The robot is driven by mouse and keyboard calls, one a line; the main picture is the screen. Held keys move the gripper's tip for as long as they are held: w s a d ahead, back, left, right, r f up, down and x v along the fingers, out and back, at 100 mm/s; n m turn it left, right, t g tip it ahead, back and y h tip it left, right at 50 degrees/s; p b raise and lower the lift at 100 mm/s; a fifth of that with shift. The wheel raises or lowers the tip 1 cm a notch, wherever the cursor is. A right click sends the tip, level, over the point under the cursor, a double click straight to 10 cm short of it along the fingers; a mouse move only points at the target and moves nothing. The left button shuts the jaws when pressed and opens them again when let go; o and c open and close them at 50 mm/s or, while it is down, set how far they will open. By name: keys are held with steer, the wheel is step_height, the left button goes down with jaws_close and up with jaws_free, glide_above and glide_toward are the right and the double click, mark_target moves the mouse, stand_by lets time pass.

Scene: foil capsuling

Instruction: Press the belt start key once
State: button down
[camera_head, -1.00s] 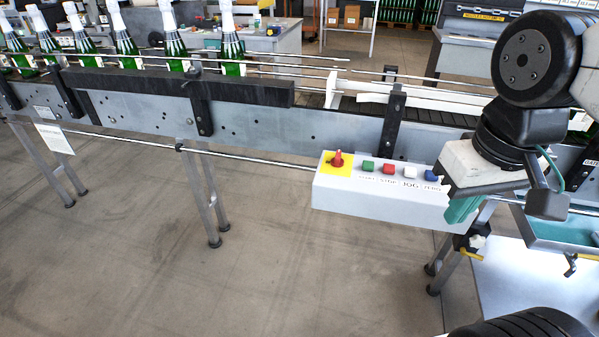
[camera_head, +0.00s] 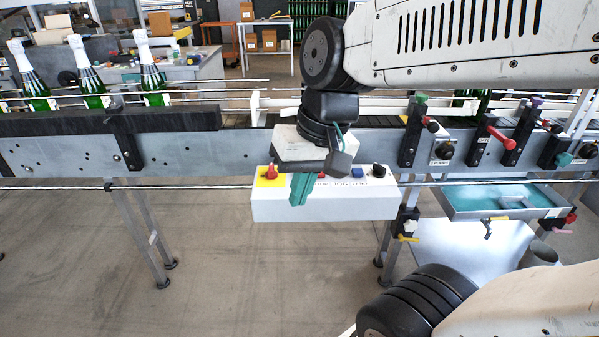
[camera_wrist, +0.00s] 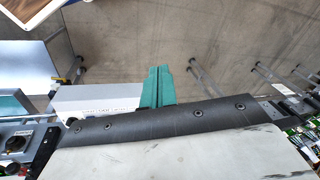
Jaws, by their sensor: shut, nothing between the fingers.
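The white control box (camera_head: 325,207) hangs on the front of the conveyor. It bears a red knob on a yellow plate (camera_head: 270,174), a partly covered red key, a blue key (camera_head: 357,172) and a black knob (camera_head: 378,170). The green key is hidden behind my gripper. My gripper (camera_head: 301,190) has green fingers, shut and empty, pointing down in front of the box's left half, just right of the red knob. I cannot tell whether it touches the box. In the wrist view the fingers (camera_wrist: 157,88) stand beside the box (camera_wrist: 95,98), whose keys are not visible there.
The conveyor (camera_head: 190,150) runs across behind the box, with green bottles (camera_head: 92,80) at the left. Clamps with knobs (camera_head: 495,138) and a teal-lined tray (camera_head: 500,203) lie to the right. The floor in front of the box is clear.

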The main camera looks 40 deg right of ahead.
steer(key=w+d+f+m+t+y, duration=0.1)
steer(key=w+d+m+t, duration=0.15)
steer(key=w+m, duration=0.55)
steer(key=w+d+f+m+t+y, duration=0.15)
steer(key=w+d+m, duration=0.25)
steer(key=w, duration=0.8)
steer(key=w+d+f+m+t+h, duration=0.1)
steer(key=w+d+f+m, duration=0.2)
steer(key=d, duration=0.4)
steer(key=w+d+f+m+t+h, duration=0.2)
steer(key=w+d+m, duration=0.3)
steer(key=d+m, duration=0.3)
steer(key=shift+w+f, duration=0.35)
steer(key=shift+f, duration=0.5)
steer(key=shift+f, duration=0.1)
steer(key=shift+f, duration=4.3)
steer(key=shift+f, duration=0.1)
steer(key=shift+f, duration=0.3)
